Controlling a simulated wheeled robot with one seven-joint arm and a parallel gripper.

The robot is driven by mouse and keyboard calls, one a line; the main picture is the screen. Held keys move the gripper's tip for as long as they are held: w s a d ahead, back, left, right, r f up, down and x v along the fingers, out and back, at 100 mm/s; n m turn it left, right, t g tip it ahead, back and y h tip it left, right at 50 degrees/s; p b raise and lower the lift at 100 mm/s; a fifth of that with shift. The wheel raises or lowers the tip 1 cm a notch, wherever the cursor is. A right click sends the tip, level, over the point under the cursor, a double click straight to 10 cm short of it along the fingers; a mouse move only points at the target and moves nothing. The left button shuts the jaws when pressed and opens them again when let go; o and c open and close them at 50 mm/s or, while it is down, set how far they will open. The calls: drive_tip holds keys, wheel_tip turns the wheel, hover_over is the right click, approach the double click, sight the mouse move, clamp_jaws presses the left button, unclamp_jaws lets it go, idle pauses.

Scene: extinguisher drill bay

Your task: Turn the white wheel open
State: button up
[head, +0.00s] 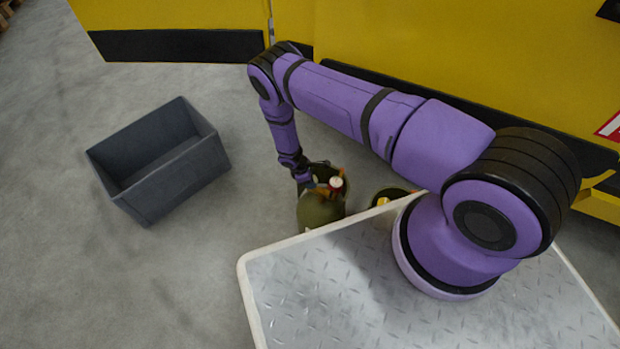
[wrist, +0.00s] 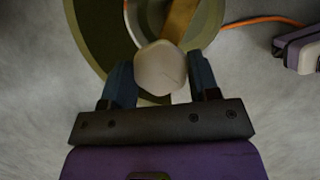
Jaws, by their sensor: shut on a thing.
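The white wheel (wrist: 160,67) is a small faceted knob in the wrist view. It sits between the two dark blue fingers of my gripper (wrist: 162,82), which is shut on it. In the head view the white wheel (head: 336,183) shows as a small pale spot on top of an olive-green cylinder (head: 318,212) standing on the floor. My gripper (head: 317,177) is at the cylinder's top there. The wheel's turn angle cannot be read, and its underside is hidden.
A grey open crate (head: 165,178) stands on the floor to the left and looks empty. Another round olive thing (head: 377,193) is partly hidden beside the metal deck (head: 310,290). An orange hose or cord (wrist: 262,20) shows in the wrist view. Yellow panels (head: 190,15) stand behind.

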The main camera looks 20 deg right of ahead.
drive_tip(key=shift+n, duration=0.7)
drive_tip(key=o, duration=0.9)
drive_tip(key=v, duration=1)
drive_tip(key=shift+s+a+r, duration=0.15)
drive_tip(key=shift+a+r, duration=0.1)
drive_tip(key=shift+r, duration=0.05)
drive_tip(key=shift+r, duration=0.1)
